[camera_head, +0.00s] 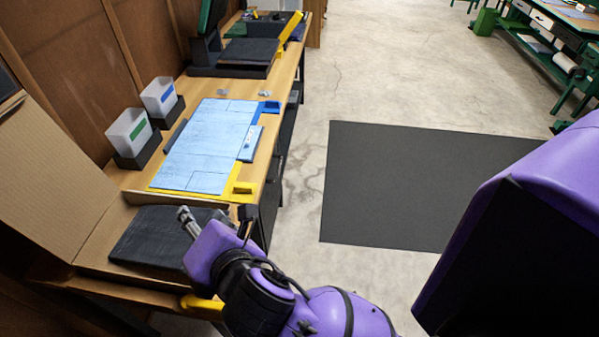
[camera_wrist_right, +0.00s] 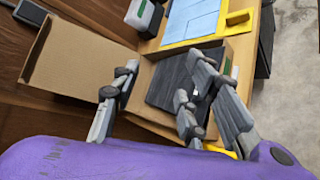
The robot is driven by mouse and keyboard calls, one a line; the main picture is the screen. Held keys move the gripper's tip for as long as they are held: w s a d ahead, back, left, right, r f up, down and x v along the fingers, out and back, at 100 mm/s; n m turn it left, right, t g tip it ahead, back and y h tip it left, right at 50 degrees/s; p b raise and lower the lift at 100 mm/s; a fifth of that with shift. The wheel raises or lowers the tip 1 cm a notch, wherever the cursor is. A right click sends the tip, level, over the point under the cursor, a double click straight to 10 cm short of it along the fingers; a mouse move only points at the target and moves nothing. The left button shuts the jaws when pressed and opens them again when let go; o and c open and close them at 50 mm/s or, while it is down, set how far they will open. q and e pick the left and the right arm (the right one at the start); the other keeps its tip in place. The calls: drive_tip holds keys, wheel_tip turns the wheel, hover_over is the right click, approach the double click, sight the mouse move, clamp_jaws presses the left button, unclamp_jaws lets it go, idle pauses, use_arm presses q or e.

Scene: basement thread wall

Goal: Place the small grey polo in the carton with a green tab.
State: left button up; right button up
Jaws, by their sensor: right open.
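A large open cardboard carton (camera_head: 52,165) lies at the lower left of the bench, its tall flap raised. It also shows in the wrist view (camera_wrist_right: 80,70). A dark grey, flat, folded-looking item (camera_head: 150,232) lies inside it, also seen in the wrist view (camera_wrist_right: 170,78); I cannot tell if it is the grey polo. A small green mark (camera_wrist_right: 234,72) shows by the carton's right wall. My right gripper (camera_head: 216,214) is over the carton's right part, with its fingers (camera_wrist_right: 160,82) spread and nothing seen between them. My left gripper is not in view.
A white bin with a green label (camera_head: 130,132) and one with a blue label (camera_head: 159,97) stand in dark holders by the wall. Light-blue sheets on a yellow-edged board (camera_head: 205,145) cover mid-bench. A dark mat (camera_head: 410,185) lies on the open floor.

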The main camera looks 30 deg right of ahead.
drive_tip(key=s+d+f+m+g, duration=0.25)
drive_tip(key=f+m, duration=0.35)
drive_tip(key=f, duration=0.3)
drive_tip(key=s+d+f+m+g, duration=0.15)
drive_tip(key=d+f+m, duration=0.35)
drive_tip(key=f, duration=0.5)
drive_tip(key=s+d+f+m+h, duration=0.1)
drive_tip(key=s+d+f+m, duration=0.9)
drive_tip(key=s+f+m, duration=0.3)
drive_tip(key=shift+f+m+h, duration=0.2)
drive_tip(key=shift+m+h, duration=0.1)
drive_tip(key=shift+m, duration=0.3)
drive_tip(key=shift+d, duration=0.1)
